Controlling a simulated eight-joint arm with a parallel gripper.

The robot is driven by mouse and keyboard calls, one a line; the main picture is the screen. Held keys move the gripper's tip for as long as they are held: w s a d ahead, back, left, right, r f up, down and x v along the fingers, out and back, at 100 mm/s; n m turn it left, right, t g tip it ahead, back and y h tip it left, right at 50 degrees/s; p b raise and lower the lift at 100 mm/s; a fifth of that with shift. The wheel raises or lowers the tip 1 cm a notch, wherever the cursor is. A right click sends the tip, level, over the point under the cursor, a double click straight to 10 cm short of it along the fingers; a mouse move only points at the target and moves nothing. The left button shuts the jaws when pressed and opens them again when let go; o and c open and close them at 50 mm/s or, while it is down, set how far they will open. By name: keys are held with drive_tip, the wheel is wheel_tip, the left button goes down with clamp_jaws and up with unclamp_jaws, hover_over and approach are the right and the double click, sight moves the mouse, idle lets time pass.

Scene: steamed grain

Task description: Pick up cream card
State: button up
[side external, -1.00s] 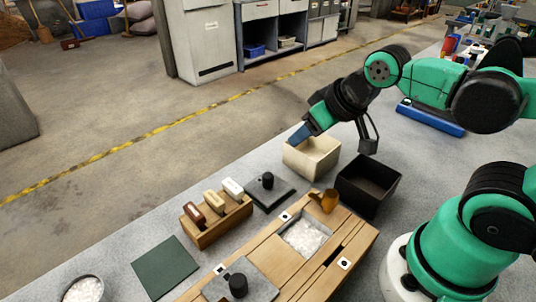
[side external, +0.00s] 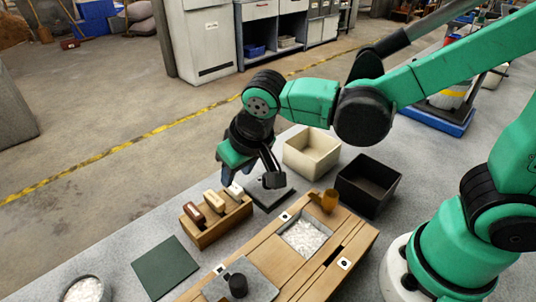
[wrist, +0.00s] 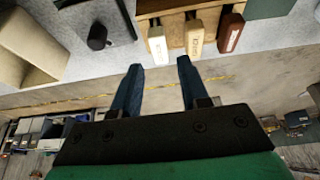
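The cream card (side external: 213,200) stands in the middle of three tagged pieces in the wooden holder (side external: 222,228). A dark red piece (side external: 192,212) is to its left and a white one (side external: 236,189) to its right. In the wrist view the cream card (wrist: 195,38) is between the white piece (wrist: 158,45) and the dark red piece (wrist: 231,32). My gripper (side external: 228,175) is above the white end of the holder, apart from the cream card. Its blue fingers (wrist: 160,68) are spread in the wrist view, with nothing between them.
A dark plate with a black knob (wrist: 97,36) lies beside the holder. A cream open box (side external: 312,161) and a black open box (side external: 368,190) stand to the right. A wooden station with white grain (side external: 303,236) is in front. A green mat (side external: 164,266) lies at left.

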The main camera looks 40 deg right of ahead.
sight(233, 185)
drive_tip(key=shift+x, duration=2.5)
clamp_jaws()
